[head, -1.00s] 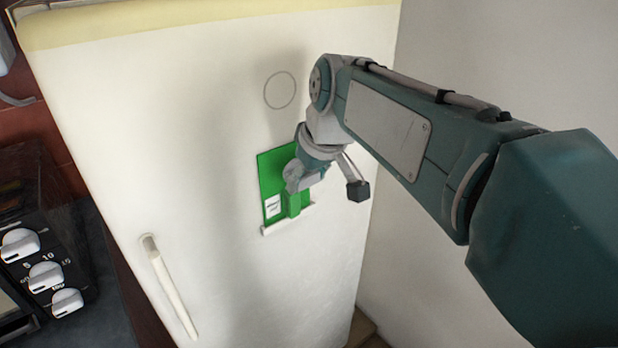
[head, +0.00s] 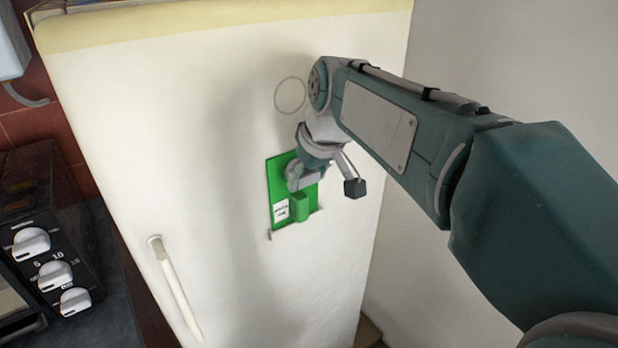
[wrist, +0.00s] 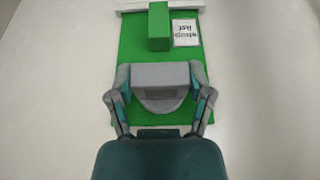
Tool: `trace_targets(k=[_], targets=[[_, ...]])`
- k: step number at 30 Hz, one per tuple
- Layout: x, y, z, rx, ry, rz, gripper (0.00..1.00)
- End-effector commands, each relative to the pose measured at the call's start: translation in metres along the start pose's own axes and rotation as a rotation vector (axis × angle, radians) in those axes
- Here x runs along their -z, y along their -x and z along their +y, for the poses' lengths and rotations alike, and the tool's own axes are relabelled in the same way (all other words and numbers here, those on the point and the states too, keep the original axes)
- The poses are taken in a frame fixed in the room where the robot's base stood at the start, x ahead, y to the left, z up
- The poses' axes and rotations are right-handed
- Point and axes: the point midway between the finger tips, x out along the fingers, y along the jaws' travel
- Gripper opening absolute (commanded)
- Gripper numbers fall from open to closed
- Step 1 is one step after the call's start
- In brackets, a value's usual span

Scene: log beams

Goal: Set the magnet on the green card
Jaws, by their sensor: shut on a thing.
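The green card (head: 279,176) is on the white fridge door, with a small white label on its lower left in the head view. It also shows in the wrist view (wrist: 137,47). My gripper (head: 304,178) is in front of the card's middle and hides part of it. In the wrist view my gripper (wrist: 160,80) has its two fingers on either side of a grey block with a rounded edge, which looks like the magnet (wrist: 160,101). I cannot tell whether the magnet touches the card.
A green block (head: 299,207) stands out from the card's lower part, close below my gripper. A pale ledge (wrist: 130,8) runs along the card's bottom edge. The fridge handle (head: 178,290) is at lower left, an oven with white knobs (head: 54,275) further left. A wall is at right.

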Motion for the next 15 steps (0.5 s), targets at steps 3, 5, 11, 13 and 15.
trace_targets(k=[3, 5, 11, 13, 15], targets=[[0.0011, -0.0003, -0.0001, 0.000, 0.000, 0.002, 0.22], [0.0013, -0.0004, -0.0001, 0.000, 0.000, 0.003, 0.80], [0.0011, -0.0003, -0.0001, 0.000, 0.000, 0.002, 1.00], [0.0010, -0.0002, -0.0001, 0.000, 0.000, 0.002, 1.00], [0.0010, -0.0002, -0.0001, 0.000, 0.000, 0.002, 1.00]])
